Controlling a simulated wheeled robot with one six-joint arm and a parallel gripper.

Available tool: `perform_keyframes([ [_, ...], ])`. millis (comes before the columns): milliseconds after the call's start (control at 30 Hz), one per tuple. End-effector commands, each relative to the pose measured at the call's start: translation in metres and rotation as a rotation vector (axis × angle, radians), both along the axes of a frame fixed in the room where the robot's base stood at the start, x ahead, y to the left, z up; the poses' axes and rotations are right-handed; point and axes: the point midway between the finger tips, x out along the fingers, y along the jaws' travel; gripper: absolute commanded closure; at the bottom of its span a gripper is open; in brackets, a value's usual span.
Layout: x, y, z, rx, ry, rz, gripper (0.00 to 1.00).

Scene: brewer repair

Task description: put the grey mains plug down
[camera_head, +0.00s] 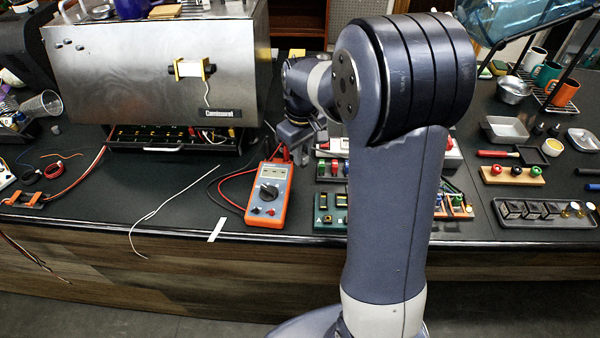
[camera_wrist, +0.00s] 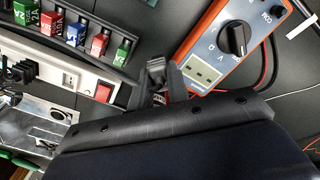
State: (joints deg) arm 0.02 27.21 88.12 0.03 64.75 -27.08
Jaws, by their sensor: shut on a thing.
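My gripper (camera_head: 302,138) is over the bench between the steel brewer and the orange multimeter, partly hidden by my arm in the head view. In the wrist view my gripper (camera_wrist: 158,84) is shut on the grey mains plug (camera_wrist: 156,66), a small dark grey block between the fingertips. I cannot make out the plug in the head view. Whether it touches the bench is not clear.
The multimeter (camera_head: 268,196) lies close by and also shows in the wrist view (camera_wrist: 232,45). A white power strip (camera_wrist: 88,82) with a red switch and a rack of coloured parts (camera_wrist: 78,32) are beside the gripper. The brewer (camera_head: 150,75) stands behind left. Bare bench (camera_head: 110,195) lies at left.

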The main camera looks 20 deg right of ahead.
Motion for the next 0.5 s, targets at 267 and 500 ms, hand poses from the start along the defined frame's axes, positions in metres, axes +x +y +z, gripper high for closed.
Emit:
perform_keyframes([
  [267, 0.000, 0.000, -0.032, 0.000, 0.002, -0.001, 1.00],
  [500, 0.000, 0.000, -0.060, 0.000, 0.000, -0.001, 1.00],
])
